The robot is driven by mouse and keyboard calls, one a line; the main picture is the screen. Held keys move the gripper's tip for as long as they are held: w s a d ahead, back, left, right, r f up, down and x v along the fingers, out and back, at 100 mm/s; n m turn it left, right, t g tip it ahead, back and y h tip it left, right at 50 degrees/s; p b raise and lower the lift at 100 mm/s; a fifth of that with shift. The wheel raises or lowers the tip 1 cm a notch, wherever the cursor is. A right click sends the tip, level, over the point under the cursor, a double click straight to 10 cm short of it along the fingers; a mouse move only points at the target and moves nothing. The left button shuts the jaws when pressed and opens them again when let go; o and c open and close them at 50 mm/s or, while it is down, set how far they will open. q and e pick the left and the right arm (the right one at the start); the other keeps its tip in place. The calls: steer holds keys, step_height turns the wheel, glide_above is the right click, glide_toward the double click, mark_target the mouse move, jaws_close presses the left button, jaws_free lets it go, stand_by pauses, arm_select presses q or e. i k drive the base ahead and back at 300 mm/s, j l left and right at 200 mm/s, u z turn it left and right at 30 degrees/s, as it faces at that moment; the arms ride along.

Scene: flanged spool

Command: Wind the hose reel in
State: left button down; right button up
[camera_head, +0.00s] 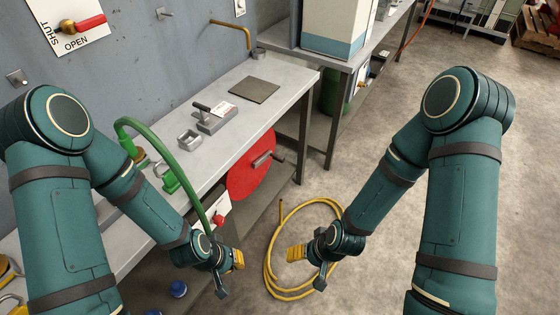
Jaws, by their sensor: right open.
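The hose reel is a red disc (250,180) on the front side of the grey workbench, below its top, with a grey crank handle (266,158) sticking out from its face. The yellow hose (272,262) lies in loose loops on the floor in front of the bench, one end rising near the reel. My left gripper (230,273) is open and empty, in front of the bench and nearer to me than the reel. My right gripper (308,266) is open and appears over the hose loops, with nothing between its fingers. Both grippers are apart from the crank.
The workbench (235,100) carries a dark flat plate (254,90), a grey block device (214,116) and a green curved hose (165,145). A wall panel (68,25) has a red lever. A blue round object (178,289) sits low at left. Floor (380,240) at right is clear.

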mark_target(245, 176)
steer(key=u, duration=0.45)
steer(key=l+u, duration=0.15)
steer(key=u, duration=0.3)
steer(key=l+u, duration=0.2)
steer(key=u, duration=0.25)
steer(key=l+u, duration=0.2)
steer(key=u, duration=0.2)
steer(key=l+u, duration=0.25)
steer(key=k+l+u, duration=0.25)
steer(key=l+u, duration=0.2)
steer(key=l, duration=0.2)
steer(key=k+l+u, duration=0.3)
steer(key=k+l, duration=0.3)
steer(key=l, duration=0.15)
steer(key=k+l, duration=0.6)
steer(key=l, duration=0.45)
steer(key=i+l, duration=0.3)
steer(key=l+u, duration=0.05)
